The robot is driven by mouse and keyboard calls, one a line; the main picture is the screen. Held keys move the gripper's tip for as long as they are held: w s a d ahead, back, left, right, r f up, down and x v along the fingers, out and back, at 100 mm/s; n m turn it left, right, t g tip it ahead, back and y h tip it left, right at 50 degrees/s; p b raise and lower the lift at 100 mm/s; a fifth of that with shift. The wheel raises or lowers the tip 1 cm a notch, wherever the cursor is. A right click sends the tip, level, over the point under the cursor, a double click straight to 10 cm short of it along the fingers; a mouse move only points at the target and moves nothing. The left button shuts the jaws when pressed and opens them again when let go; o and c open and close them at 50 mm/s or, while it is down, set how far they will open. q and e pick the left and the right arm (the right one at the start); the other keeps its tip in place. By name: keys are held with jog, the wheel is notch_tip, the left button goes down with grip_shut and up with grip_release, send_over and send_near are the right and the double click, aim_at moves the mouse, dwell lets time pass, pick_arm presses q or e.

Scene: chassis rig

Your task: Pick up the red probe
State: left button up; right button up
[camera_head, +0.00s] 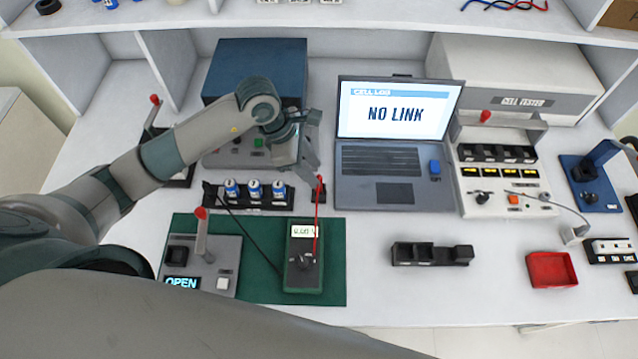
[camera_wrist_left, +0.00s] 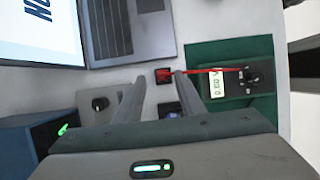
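The red probe (camera_head: 319,190) stands upright in a small dark holder, just right of the row of blue-and-white cells. A red lead runs from it down to the green multimeter (camera_head: 301,282). My left gripper (camera_head: 310,172) is above and very close to the probe, pointing down. In the left wrist view the gripper (camera_wrist_left: 160,82) is open, and the red probe (camera_wrist_left: 163,76) shows between its two fingertips; I cannot tell whether they touch it. The multimeter also shows there on the green mat (camera_wrist_left: 215,52). My right gripper is not in view.
A laptop (camera_head: 388,162) reading "NO LINK" stands right of the gripper. A blue-topped box (camera_head: 250,65) is behind it. The cell holder (camera_head: 225,197) is to the left, a lever fixture (camera_head: 200,265) nearer. A black holder (camera_head: 430,254) and red tray (camera_head: 551,269) lie right.

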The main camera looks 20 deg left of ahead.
pick_arm(q)
jog(key=shift+s+d+f+p, duration=0.1)
jog(key=shift+d+f+p, duration=0.15)
jog(key=shift+f+p, duration=0.3)
jog(key=p+x, duration=0.1)
jog(key=x, duration=0.2)
jog(key=shift+s, duration=0.1)
jog(key=shift+d+f, duration=0.1)
jog(key=shift+f, duration=0.3)
grip_shut()
